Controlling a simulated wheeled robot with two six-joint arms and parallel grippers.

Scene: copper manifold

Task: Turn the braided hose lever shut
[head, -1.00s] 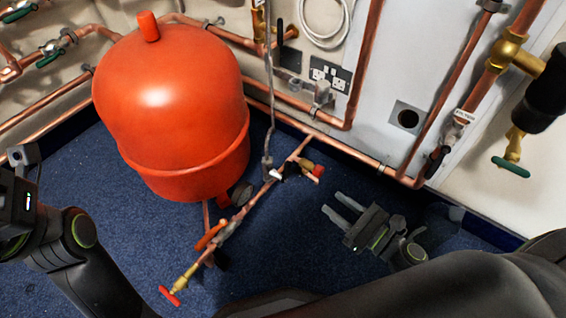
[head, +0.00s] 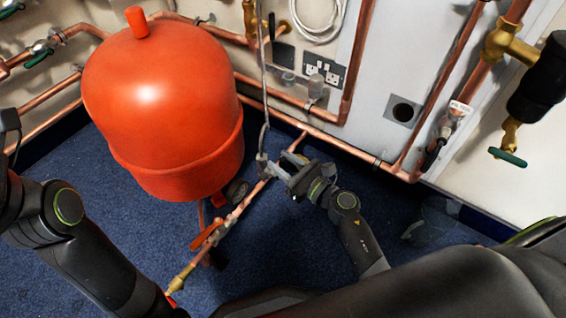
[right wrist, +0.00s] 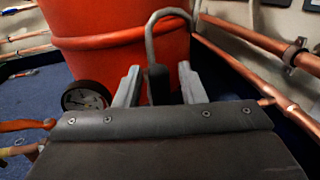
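The grey braided hose (head: 266,75) hangs down to the copper manifold (head: 245,202), beside the red tank. My right gripper (head: 279,172) is at the hose's lower end, where its fingers and body cover much of the valve there. In the right wrist view the two fingers (right wrist: 158,84) are apart, with a dark upright piece between them below the hose's bend (right wrist: 152,35). I cannot tell whether this piece is the lever or the hose's end, nor whether the fingers touch it. The lever's angle is hidden. My left arm is at the left; its fingers do not show.
The red tank (head: 165,110) stands close behind and left of the manifold. An orange-red lever (head: 206,236) sits lower on the manifold, and a round gauge (right wrist: 86,96) is left of the fingers. Copper pipes (head: 320,137) run along the wall. Blue carpet is open at lower left.

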